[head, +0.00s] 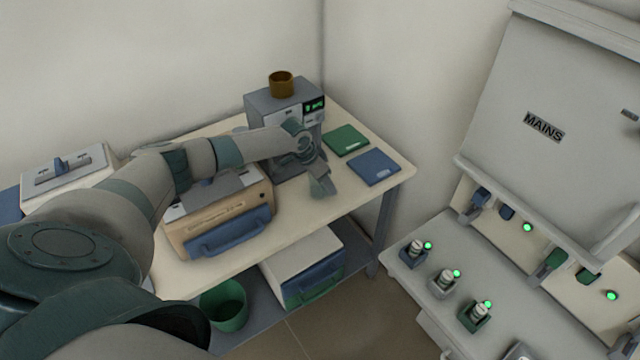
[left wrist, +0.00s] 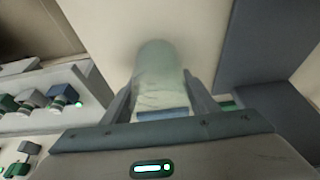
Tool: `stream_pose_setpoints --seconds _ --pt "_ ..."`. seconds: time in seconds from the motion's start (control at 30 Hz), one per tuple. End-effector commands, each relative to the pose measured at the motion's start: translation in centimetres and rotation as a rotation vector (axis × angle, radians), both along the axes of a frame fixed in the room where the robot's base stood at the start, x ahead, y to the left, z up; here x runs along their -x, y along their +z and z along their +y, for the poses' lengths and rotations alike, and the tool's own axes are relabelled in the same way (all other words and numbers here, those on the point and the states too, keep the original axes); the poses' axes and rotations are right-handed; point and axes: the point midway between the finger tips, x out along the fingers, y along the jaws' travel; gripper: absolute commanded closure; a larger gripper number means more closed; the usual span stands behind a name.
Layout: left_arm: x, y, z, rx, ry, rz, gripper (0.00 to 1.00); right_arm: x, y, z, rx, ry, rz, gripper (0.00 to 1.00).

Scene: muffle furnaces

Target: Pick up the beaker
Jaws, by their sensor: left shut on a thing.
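The beaker (left wrist: 157,72) is a pale, see-through cylinder between the two fingers in the left wrist view. My left gripper (left wrist: 160,92) is shut on it, with one finger along each side. In the head view my left gripper (head: 320,186) is over the table, in front of the grey apparatus, pointing down. I cannot make out the beaker in the head view; the gripper and wrist seem to hide it. Whether its base touches the table is not clear. My right gripper is not in view.
The grey apparatus (head: 262,112) with a brown pot (head: 282,84) on top stands behind the gripper. A green mat (head: 346,140) and a blue mat (head: 375,167) lie to the right. A tan furnace (head: 185,212) is at left. A MAINS cabinet (head: 560,90) stands right.

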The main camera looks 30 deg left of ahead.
Motion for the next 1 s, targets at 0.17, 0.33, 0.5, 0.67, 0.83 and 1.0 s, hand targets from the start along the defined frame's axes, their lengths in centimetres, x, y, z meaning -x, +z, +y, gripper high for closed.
stream_pose_setpoints --seconds 0.17,0.33,0.5,0.67,0.83,1.0 --pt "0.0 0.1 0.0 0.0 0.0 -0.001 0.7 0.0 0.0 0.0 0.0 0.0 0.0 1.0" --pt "0.0 0.6 0.0 0.0 -0.001 -0.001 0.7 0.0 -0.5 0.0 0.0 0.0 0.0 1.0" --pt "-0.1 2.4 0.0 0.001 -0.002 -0.004 0.7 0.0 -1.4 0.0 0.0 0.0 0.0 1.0" --pt "0.2 4.5 -1.2 0.002 -0.007 -0.003 0.7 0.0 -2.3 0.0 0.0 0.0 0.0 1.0" --pt "1.1 6.3 -4.1 0.001 -0.006 -0.004 0.7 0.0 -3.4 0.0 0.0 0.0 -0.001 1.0" --pt "2.1 8.2 -7.2 0.001 -0.005 -0.005 0.7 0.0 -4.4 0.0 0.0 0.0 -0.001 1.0"
